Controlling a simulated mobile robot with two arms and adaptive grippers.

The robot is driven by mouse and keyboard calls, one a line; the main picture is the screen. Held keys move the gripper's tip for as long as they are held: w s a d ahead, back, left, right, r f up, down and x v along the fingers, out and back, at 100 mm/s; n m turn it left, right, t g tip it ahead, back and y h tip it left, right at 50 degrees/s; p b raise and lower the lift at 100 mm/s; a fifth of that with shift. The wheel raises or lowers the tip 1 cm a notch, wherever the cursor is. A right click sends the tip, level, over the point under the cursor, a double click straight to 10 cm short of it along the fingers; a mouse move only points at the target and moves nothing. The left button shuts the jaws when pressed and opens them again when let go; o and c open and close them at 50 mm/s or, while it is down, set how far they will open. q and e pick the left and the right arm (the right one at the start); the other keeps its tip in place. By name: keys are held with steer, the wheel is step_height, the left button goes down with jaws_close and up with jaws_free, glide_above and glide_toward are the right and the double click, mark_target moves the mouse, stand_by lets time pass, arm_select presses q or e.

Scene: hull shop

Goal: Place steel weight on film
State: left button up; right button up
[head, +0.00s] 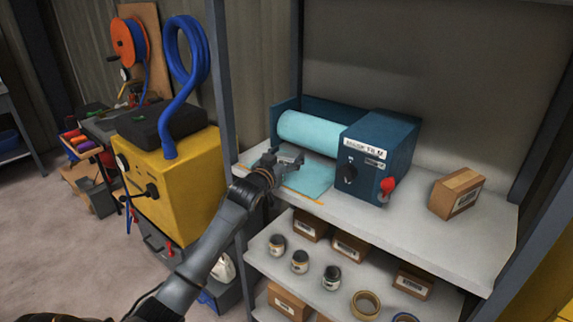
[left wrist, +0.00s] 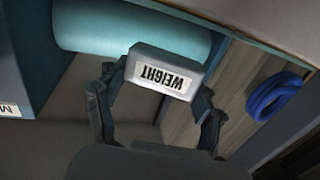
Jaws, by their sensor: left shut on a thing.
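The steel weight (left wrist: 165,70) is a grey block with a "WEIGHT" label, upside down in the left wrist view. My left gripper (left wrist: 155,95) is shut on it, one finger on each side. In the head view the left gripper (head: 279,160) is over the left end of the upper shelf, above the film. The light-blue film (head: 310,178) comes off a roll (head: 312,133) and lies flat toward the shelf's front edge. The gripper hides part of the film. I cannot tell whether the weight touches the film. My right gripper is not in view.
The dark blue dispenser (head: 392,140) with a red knob (head: 387,186) stands right of the film. A cardboard box (head: 456,192) sits farther right on the shelf (head: 430,235). A grey post (head: 222,75) rises at the shelf's left, beside a yellow machine (head: 185,180).

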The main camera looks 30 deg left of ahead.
arm_select(q)
step_height(320, 180, down, 2)
steer(key=shift+f+p, duration=0.1)
steer(key=shift+p, duration=0.3)
steer(key=shift+f, duration=0.3)
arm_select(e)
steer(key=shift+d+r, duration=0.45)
arm_select(q)
steer(key=shift+f, duration=0.15)
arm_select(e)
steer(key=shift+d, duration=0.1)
arm_select(q)
steer(key=o, duration=1.7)
steer(key=shift+f, duration=0.15)
